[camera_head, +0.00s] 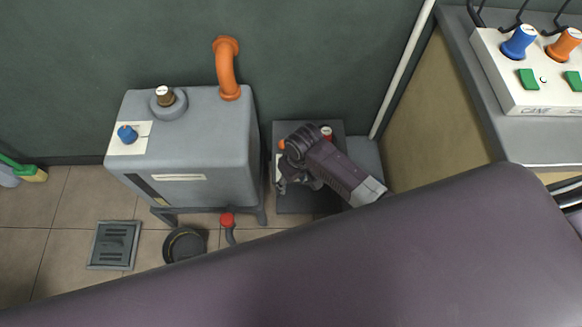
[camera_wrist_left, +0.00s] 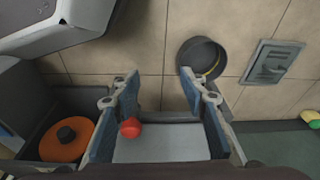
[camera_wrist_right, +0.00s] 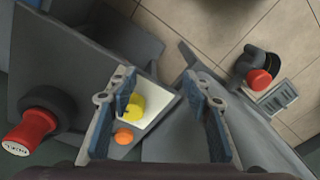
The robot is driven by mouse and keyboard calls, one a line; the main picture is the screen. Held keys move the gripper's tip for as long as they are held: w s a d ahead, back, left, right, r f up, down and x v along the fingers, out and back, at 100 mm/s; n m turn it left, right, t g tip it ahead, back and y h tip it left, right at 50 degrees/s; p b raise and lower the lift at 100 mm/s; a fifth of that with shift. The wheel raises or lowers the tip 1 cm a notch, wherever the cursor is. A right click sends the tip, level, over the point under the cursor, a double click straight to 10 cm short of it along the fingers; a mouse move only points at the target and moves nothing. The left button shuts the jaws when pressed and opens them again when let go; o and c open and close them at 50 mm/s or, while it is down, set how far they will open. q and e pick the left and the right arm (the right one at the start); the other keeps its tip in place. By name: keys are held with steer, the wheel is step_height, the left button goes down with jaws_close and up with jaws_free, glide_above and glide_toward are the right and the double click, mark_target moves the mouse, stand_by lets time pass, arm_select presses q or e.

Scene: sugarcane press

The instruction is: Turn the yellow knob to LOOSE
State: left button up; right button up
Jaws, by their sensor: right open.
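The yellow knob (camera_wrist_right: 137,106) shows in the right wrist view on a white plate (camera_wrist_right: 158,109), beside a small orange knob (camera_wrist_right: 123,137). My right gripper (camera_wrist_right: 160,92) is open and empty. Its left finger overlaps the yellow knob's left edge in that view; I cannot tell whether they touch. In the head view my right gripper (camera_head: 294,184) hangs over the small grey machine (camera_head: 293,202) and hides the yellow knob. No LOOSE mark is readable. My left gripper (camera_wrist_left: 158,85) is open and empty in the left wrist view and is not seen in the head view.
A red-capped knob (camera_wrist_right: 28,132) stands on the same machine. A larger grey machine (camera_head: 195,140) with an orange pipe (camera_head: 227,68) is to its left. A red valve (camera_head: 227,219), a round black pan (camera_head: 185,244) and a floor drain (camera_head: 114,245) are below.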

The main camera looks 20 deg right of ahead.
steer(key=shift+g+h, duration=0.3)
steer(key=shift+h, duration=0.3)
steer(key=w+r, duration=0.2)
steer(key=w+d+r, duration=0.1)
steer(key=w+r, duration=0.3)
steer(key=shift+w+d+b, duration=0.25)
steer(key=shift+b, duration=0.05)
steer(key=shift+w+d+r, duration=0.1)
steer(key=shift+w+r, duration=0.1)
steer(key=shift+r, duration=0.1)
step_height(320, 180, down, 7)
steer(key=b, duration=0.2)
steer(key=shift+d+b, duration=0.15)
steer(key=shift+b, duration=0.25)
arm_select(q)
step_height(320, 180, up, 11)
steer(key=w, duration=0.1)
steer(key=shift+w+t, duration=0.2)
steer(key=shift+t, duration=0.1)
arm_select(e)
steer(key=shift+f, duration=0.25)
steer(key=shift+c, duration=0.5)
steer(key=c, duration=1.1)
